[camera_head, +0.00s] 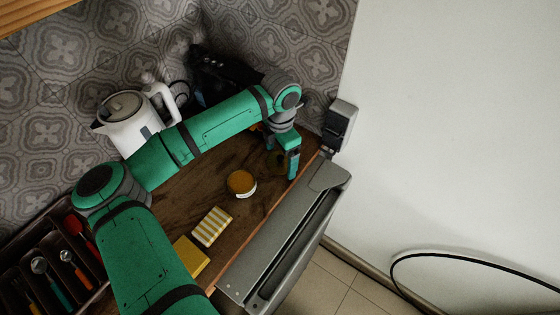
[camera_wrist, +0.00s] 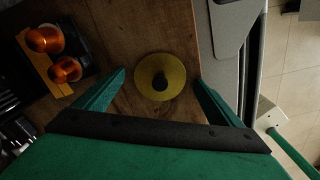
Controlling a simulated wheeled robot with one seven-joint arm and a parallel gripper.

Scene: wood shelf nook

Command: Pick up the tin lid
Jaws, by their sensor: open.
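The tin lid (camera_wrist: 172,88) is a round, dull yellow disc with a dark knob at its middle, lying on the wooden counter. In the head view the lid (camera_head: 274,162) is partly hidden by my gripper. My gripper (camera_head: 283,160) is open and points down over it. In the wrist view the fingers of my gripper (camera_wrist: 161,78) stand on either side of the lid, with a gap on both sides. Nothing is held between them. The height of the fingertips above the counter is hard to tell.
A jar with an orange-yellow top (camera_head: 241,182), a striped block (camera_head: 212,227) and a yellow block (camera_head: 190,257) lie on the counter (camera_head: 225,160). A white kettle (camera_head: 130,119) stands behind my arm. Shiny orange pieces (camera_wrist: 65,69) sit left in the wrist view. A grey appliance (camera_head: 290,240) borders the right edge.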

